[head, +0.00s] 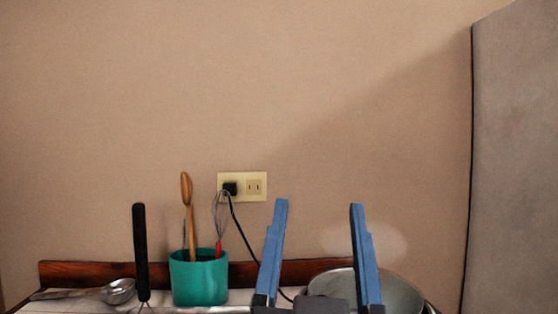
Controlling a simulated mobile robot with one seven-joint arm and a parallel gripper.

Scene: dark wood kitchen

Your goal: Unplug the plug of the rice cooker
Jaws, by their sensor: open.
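A black plug (230,188) sits in the left socket of a cream wall outlet (243,194). A black cord (240,228) runs from it down and right, passing behind my gripper. My gripper (318,206) shows at the bottom centre with two blue fingers spread wide apart. It is open, with nothing between the fingers. It is to the right of the plug and lower in the picture, apart from it. The rice cooker itself cannot be made out; a round metal pot or bowl (400,292) is partly hidden behind the gripper.
A teal utensil holder (199,280) with a wooden spoon and a whisk stands below the outlet. A black-handled utensil (140,245) and a metal ladle or cup (118,291) are to its left. A tall grey panel (515,160) stands at right. The wall above is clear.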

